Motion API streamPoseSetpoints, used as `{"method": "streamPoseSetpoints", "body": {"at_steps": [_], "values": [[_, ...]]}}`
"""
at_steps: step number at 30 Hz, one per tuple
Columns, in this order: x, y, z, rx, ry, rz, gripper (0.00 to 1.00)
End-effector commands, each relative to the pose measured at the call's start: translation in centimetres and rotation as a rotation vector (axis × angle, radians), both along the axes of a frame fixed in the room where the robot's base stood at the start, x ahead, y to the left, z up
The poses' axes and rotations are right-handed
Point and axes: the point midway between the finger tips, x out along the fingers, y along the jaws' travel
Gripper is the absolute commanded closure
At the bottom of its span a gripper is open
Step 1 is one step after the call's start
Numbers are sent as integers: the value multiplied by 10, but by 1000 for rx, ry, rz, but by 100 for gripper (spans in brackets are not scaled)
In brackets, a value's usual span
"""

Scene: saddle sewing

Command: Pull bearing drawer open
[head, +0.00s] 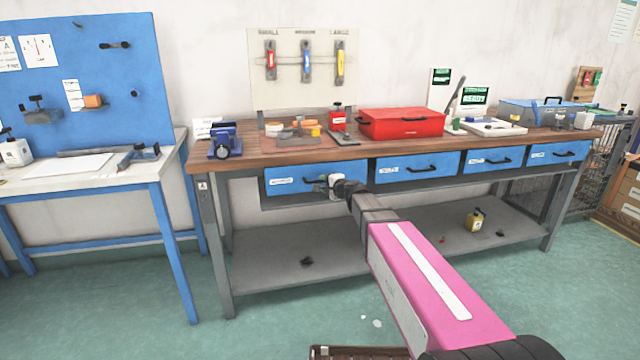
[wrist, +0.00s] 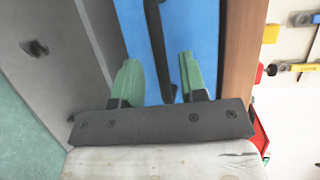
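The leftmost blue drawer (head: 292,181) under the wooden bench top has a dark handle and a white label too small to read. My gripper (head: 333,184) is at the right part of this drawer's front and hides part of the handle. In the wrist view the blue drawer front (wrist: 205,30) lies ahead of the two green fingers. My gripper (wrist: 160,72) is open there, with the fingers apart. The black handle (wrist: 156,40) runs between the fingers, with gaps at its sides. A second dark strip by the right finger may be its shadow.
More blue drawers (head: 417,166) with black handles line the bench to the right. On the bench top stand a red toolbox (head: 402,123) and a blue vise (head: 225,140). A lower shelf (head: 290,255) lies beneath. A blue-framed table (head: 150,172) stands at left.

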Motion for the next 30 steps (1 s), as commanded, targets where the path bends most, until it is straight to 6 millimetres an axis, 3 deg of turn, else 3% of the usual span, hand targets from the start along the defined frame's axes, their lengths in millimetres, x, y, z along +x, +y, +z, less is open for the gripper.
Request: {"method": "streamPoseSetpoints", "body": {"at_steps": [1, 6, 15, 16, 19, 20, 30], "values": [[10, 7, -2, 0, 0, 2, 61], [24, 19, -6, 0, 0, 1, 61], [25, 21, -6, 0, 0, 0, 61], [25, 21, -6, 0, 0, 1, 65], [25, 21, -6, 0, 0, 1, 97], [25, 21, -6, 0, 0, 1, 100], [25, 21, -6, 0, 1, 1, 100]]}}
